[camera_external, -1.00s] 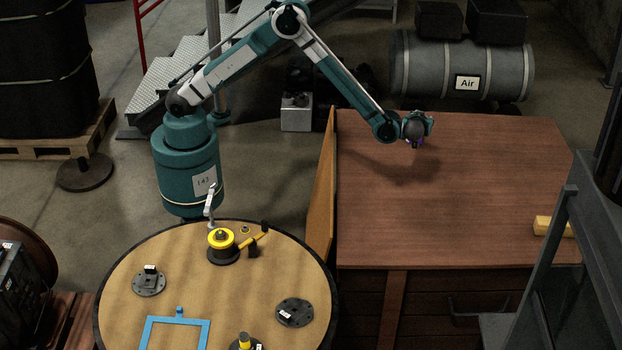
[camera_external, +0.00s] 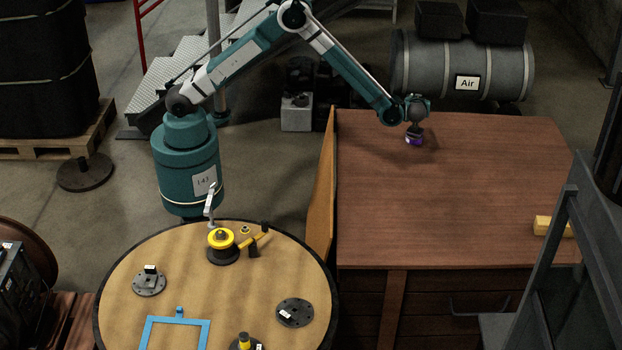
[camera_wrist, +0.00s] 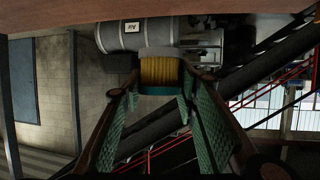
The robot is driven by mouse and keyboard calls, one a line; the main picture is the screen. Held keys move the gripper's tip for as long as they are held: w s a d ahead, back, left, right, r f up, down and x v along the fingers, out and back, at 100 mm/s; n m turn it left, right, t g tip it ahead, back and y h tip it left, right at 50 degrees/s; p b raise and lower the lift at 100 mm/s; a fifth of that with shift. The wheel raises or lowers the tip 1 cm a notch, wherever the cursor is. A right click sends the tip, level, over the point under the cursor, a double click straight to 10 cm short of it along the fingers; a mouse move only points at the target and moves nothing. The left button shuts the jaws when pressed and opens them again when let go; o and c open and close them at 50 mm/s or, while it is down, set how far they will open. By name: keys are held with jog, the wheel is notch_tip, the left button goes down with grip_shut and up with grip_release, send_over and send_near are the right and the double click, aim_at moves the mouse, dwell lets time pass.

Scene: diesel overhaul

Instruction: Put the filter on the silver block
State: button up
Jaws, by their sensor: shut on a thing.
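The filter shows in the wrist view as a short yellow ribbed cylinder (camera_wrist: 160,71) with a grey rim, between the tips of my fingers. My gripper (camera_wrist: 158,92) is shut on it. In the external view, my gripper (camera_external: 415,127) is over the back of the brown table, with a small purple part (camera_external: 414,139) at its lower end. I cannot tell how far this is above the tabletop. A pale grey block (camera_external: 296,116) sits on the floor behind the table's left side; I cannot tell if it is the silver block.
A grey air tank (camera_external: 440,68) lies behind. A round table (camera_external: 130,268) with several fixtures stands at front left.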

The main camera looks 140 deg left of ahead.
jog(key=shift+f+b, duration=0.55)
jog(key=shift+f, duration=2.55)
jog(key=shift+f, duration=0.1)
jog(key=shift+f+b, duration=0.35)
jog(key=shift+f, duration=1.4)
jog(key=shift+f, duration=0.15)
jog(key=o, duration=0.9)
jog(key=shift+r, duration=0.2)
jog(key=p+v, duration=0.1)
jog(key=v, duration=1.1)
jog(key=shift+p, duration=0.3)
